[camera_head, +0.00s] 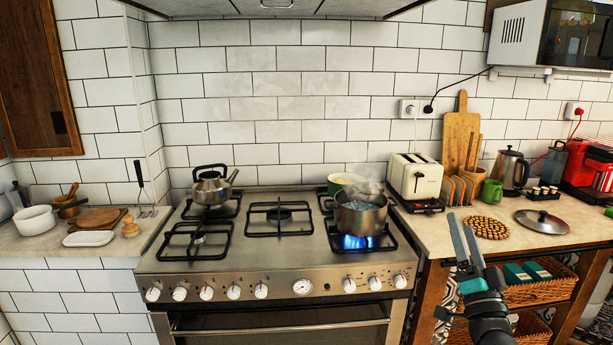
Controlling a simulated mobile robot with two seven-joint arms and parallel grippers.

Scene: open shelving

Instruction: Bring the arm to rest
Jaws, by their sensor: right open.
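My right gripper (466,240) comes up from the bottom right, in front of the right counter's front edge. Its two long grey fingers point up and stand slightly apart, with nothing between them. A round wooden trivet (486,227) lies on the counter just right of the fingertips in the picture. My left gripper is not in view.
A steaming pot (361,215) sits over a lit blue flame on the stove (265,255). A kettle (212,188) stands on the back left burner. A toaster (415,178), cutting board (461,135) and metal lid (541,221) occupy the right counter. Wicker baskets (540,292) sit below it.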

